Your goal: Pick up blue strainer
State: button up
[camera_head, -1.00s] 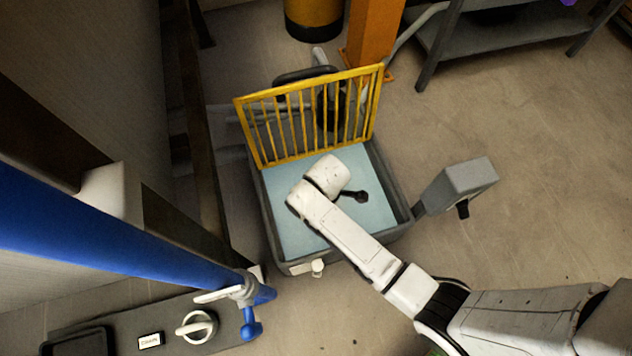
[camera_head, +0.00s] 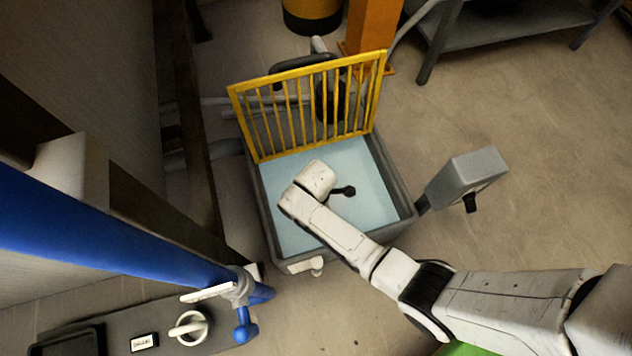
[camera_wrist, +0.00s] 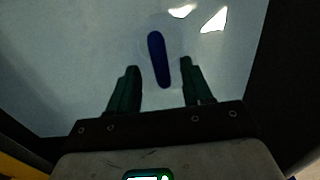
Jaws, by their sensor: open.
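A blue elongated piece (camera_wrist: 158,60), seemingly the blue strainer's handle, shows in the wrist view. A faint pale round shape surrounds it, and I cannot make out the rest of the strainer. My gripper (camera_wrist: 160,68) is open, with one dark green finger on each side of the blue piece; the right finger is nearer to it. I see no contact. In the head view the grey tank (camera_head: 263,215) holds pale blue liquid (camera_head: 375,195). My white arm reaches over it and hides the strainer and my fingertips.
A yellow barred grate (camera_head: 310,105) stands upright along the tank's far edge. A grey box (camera_head: 467,175) sits at the tank's right. A blue pipe (camera_head: 110,235) with a valve runs at left. Open floor lies to the right.

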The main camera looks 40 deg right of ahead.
notch_tip(320, 180, down, 4)
jog(key=shift+r+b, duration=0.1)
jog(key=shift+b, duration=1)
jog(key=shift+r, duration=0.1)
grip_shut()
